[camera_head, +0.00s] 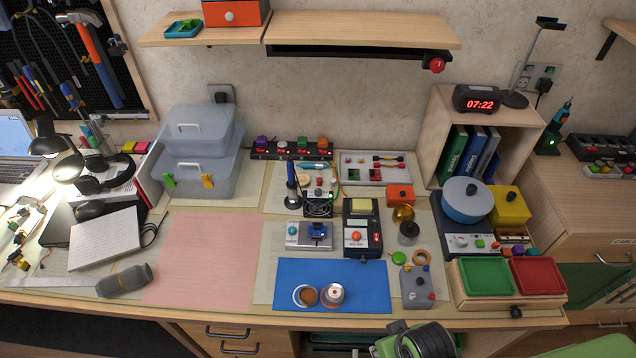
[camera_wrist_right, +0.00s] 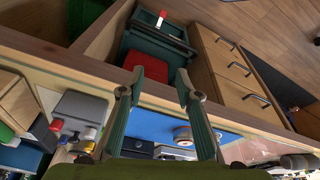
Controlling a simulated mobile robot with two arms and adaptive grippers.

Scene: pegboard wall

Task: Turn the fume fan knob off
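A small black fan (camera_head: 318,208) with a square grille stands near the middle of the desk, in front of a small panel (camera_head: 320,187) with small coloured parts. A tiny green light shows by the fan. I cannot tell for certain which small part is the fume fan knob, or its setting. My right gripper (camera_wrist_right: 159,78) is open and empty in the right wrist view, its two fingers apart near the desk's front edge. In the head view, a green and black part of my arm shows at the bottom, right of centre. My left gripper is in neither view.
A blue mat (camera_head: 331,286) with two small round items lies at the front. A grey box with knobs (camera_head: 417,287) and green (camera_head: 487,277) and red (camera_head: 538,276) trays stand to its right. A pink sheet (camera_head: 205,258) at left is clear. A shelf (camera_head: 365,29) overhangs the back.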

